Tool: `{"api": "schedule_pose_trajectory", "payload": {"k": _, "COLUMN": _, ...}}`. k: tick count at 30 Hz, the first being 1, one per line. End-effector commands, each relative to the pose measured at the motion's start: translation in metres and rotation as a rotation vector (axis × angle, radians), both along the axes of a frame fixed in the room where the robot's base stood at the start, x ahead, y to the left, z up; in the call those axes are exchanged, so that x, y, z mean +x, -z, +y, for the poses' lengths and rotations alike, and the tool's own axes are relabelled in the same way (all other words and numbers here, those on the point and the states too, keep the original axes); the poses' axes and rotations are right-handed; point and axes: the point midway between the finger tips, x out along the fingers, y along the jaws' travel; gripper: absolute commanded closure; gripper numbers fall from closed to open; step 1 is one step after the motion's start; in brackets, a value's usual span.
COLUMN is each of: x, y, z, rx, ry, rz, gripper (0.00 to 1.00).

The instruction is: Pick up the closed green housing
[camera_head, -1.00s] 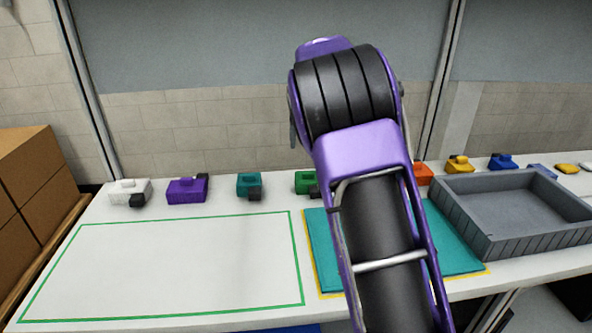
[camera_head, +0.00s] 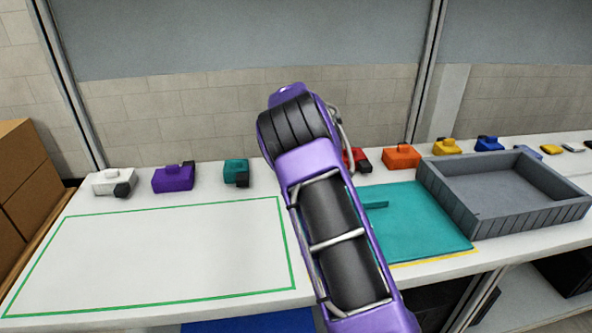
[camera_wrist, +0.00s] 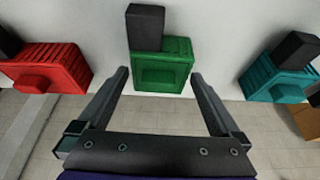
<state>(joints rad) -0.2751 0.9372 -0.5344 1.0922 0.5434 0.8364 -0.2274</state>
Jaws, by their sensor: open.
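The green housing (camera_wrist: 163,70) shows in the wrist view at top centre. It is a boxy green body with a raised frame on its near face and a black block (camera_wrist: 145,27) at its far side. My gripper (camera_wrist: 160,76) is open and empty, with one finger to the left of the housing and one to the right. The fingertips appear level with its near part, but I cannot tell how far above it they are. In the head view my arm hides the green housing.
A red housing (camera_wrist: 45,70) lies left of the green one and a teal housing (camera_wrist: 282,78) right, in the wrist view. In the head view, a grey tray (camera_head: 455,207) and teal mat (camera_head: 420,225) are at right. A green-outlined area (camera_head: 150,255) is empty.

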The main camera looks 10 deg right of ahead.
Motion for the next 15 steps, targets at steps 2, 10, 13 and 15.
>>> {"api": "schedule_pose_trajectory", "payload": {"k": 2, "x": 0.0041, "y": 0.0107, "z": 0.0001, "rx": 0.0, "ry": -0.001, "rz": 0.001, "gripper": 0.0}}
{"api": "schedule_pose_trajectory", "payload": {"k": 10, "x": 0.0071, "y": 0.0169, "z": 0.0002, "rx": 0.001, "ry": 0.0, "rz": -0.001, "gripper": 0.0}}
{"api": "schedule_pose_trajectory", "payload": {"k": 13, "x": 0.0071, "y": 0.0169, "z": 0.0002, "rx": 0.001, "ry": 0.0, "rz": 0.0, "gripper": 0.07}}
{"api": "schedule_pose_trajectory", "payload": {"k": 15, "x": 0.0071, "y": 0.0169, "z": 0.0002, "rx": 0.001, "ry": 0.0, "rz": 0.0, "gripper": 0.2}}
